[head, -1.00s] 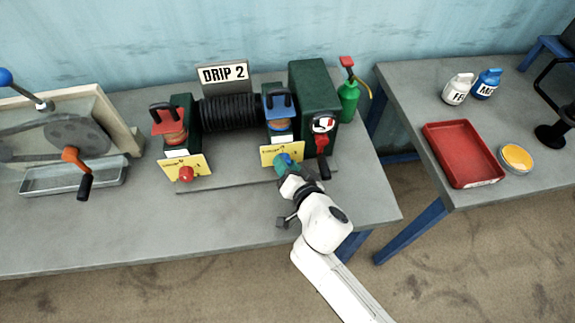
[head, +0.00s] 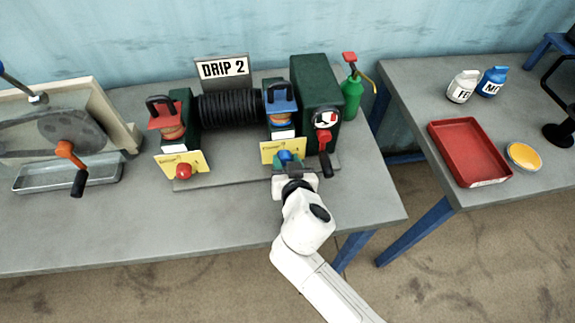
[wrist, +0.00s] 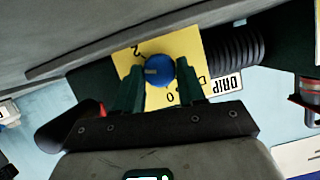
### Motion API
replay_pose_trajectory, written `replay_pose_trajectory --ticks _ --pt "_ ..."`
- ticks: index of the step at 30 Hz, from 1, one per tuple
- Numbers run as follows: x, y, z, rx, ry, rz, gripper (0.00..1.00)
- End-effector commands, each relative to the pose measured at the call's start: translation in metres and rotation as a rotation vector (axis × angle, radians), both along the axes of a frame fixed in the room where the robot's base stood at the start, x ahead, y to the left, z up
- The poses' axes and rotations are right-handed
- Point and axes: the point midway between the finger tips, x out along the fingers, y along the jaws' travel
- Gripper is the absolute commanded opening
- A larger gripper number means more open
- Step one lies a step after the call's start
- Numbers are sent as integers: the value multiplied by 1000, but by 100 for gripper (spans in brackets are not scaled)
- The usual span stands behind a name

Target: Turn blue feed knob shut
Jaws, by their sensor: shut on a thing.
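The blue feed knob (head: 286,157) sits on the front of a yellow dial card (head: 277,150), below the blue-topped oiler (head: 281,108) right of the black coil. In the wrist view the round blue knob (wrist: 159,71) is in front of the yellow card (wrist: 186,45), which carries printed marks including a 2 and a 0. My gripper (wrist: 160,82) is shut on the knob, with one dark green finger on each side of it. In the head view my gripper (head: 290,170) reaches the knob from the front and hides its lower part.
The bench front (head: 140,225) is clear.

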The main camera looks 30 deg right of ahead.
Motion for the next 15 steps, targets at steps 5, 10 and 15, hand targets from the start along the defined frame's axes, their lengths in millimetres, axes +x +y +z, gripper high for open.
replay_pose_trajectory --ticks 5,10,15 --pt "1 2 -2 -143 46 1 9" --pt "1 3 -2 -256 84 0 9" --pt "1 4 -2 -334 108 1 9"
